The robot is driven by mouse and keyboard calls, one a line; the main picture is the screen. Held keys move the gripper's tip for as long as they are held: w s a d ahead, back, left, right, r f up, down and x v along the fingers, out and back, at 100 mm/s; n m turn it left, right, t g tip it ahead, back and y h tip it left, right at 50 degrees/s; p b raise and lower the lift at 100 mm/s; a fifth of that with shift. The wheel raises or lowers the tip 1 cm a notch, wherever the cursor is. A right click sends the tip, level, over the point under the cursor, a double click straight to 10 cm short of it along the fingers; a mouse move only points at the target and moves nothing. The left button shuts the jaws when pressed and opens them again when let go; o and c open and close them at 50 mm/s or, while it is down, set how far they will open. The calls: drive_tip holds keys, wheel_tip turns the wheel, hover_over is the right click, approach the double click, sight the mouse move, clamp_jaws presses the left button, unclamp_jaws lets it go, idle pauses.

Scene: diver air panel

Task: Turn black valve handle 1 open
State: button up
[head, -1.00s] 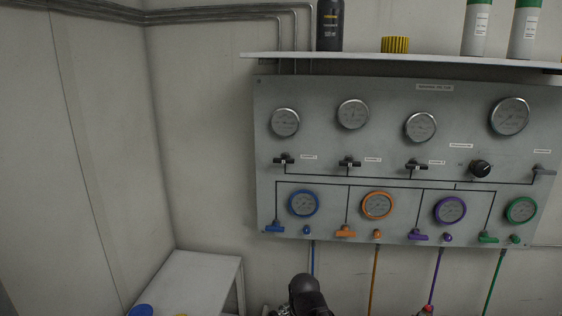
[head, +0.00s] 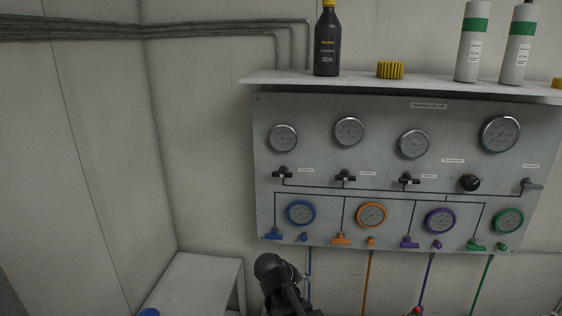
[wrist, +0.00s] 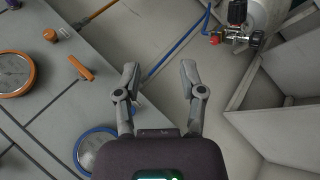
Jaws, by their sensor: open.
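Three black valve handles sit in a row on the grey panel (head: 330,108). The leftmost, at the place of handle 1, is a black T-shaped handle (head: 283,172) below the first gauge; its label is too small to read. My arm's dark end is low in the head view, below the panel's lower left part, well apart from that handle. In the wrist view my gripper (wrist: 159,76) is open and empty, its fingers spread near the panel's edge. The black handles do not show in the wrist view.
Coloured handles, such as the blue one (head: 273,234) and orange one (head: 341,239), line the panel's lower edge, with hoses below. A shelf (head: 290,78) with bottles is above. A white table (head: 200,272) stands left. A cylinder valve (wrist: 238,38) shows in the wrist view.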

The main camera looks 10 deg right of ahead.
drive_tip(key=w+a+r+n+t+h+p, duration=0.2)
drive_tip(key=w+r+p, duration=0.1)
drive_tip(key=r, duration=0.4)
drive_tip(key=w+a+r+n+t+h+p, duration=0.1)
drive_tip(key=w+a+r+t+p, duration=0.15)
drive_tip(key=r, duration=0.55)
drive_tip(key=n+t+h+p, duration=0.2)
drive_tip(key=n+t+p, duration=0.2)
drive_tip(key=t+p, duration=0.15)
approach(281, 176)
drive_tip(key=v, duration=0.3)
drive_tip(key=shift+r, duration=0.25)
drive_tip(key=shift+d, duration=0.1)
drive_tip(key=shift+f+x, duration=0.15)
drive_tip(key=shift+x, duration=3.3)
drive_tip(key=shift+f+x, duration=0.1)
drive_tip(key=shift+x, duration=3.3)
drive_tip(key=shift+w, duration=0.1)
clamp_jaws()
